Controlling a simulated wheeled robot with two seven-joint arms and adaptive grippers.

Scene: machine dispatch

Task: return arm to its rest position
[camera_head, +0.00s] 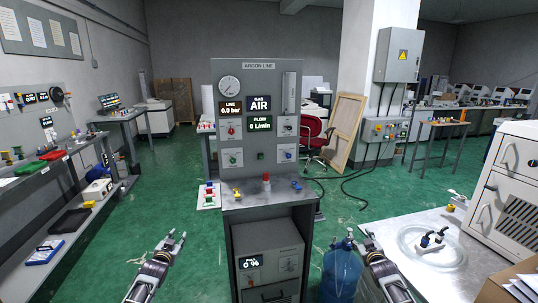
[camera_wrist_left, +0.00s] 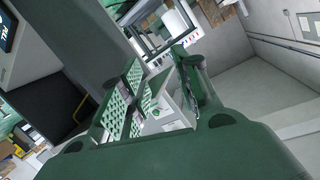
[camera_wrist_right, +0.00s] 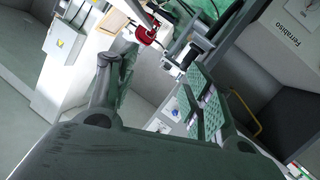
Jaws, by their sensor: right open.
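My left gripper (camera_head: 174,238) is raised in the lower left of the head view, left of the argon line stand. Its two padded fingers show apart in the left wrist view (camera_wrist_left: 160,95), with nothing between them.
The argon line stand (camera_head: 259,205) with its gauge panel (camera_head: 232,110) is straight ahead. A metal table (camera_head: 395,232) with coiled clear tubing (camera_head: 432,247) and a white cabinet (camera_head: 510,190) is on the right. Shelving (camera_head: 85,208) lines the left. Green floor (camera_head: 190,205) lies between.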

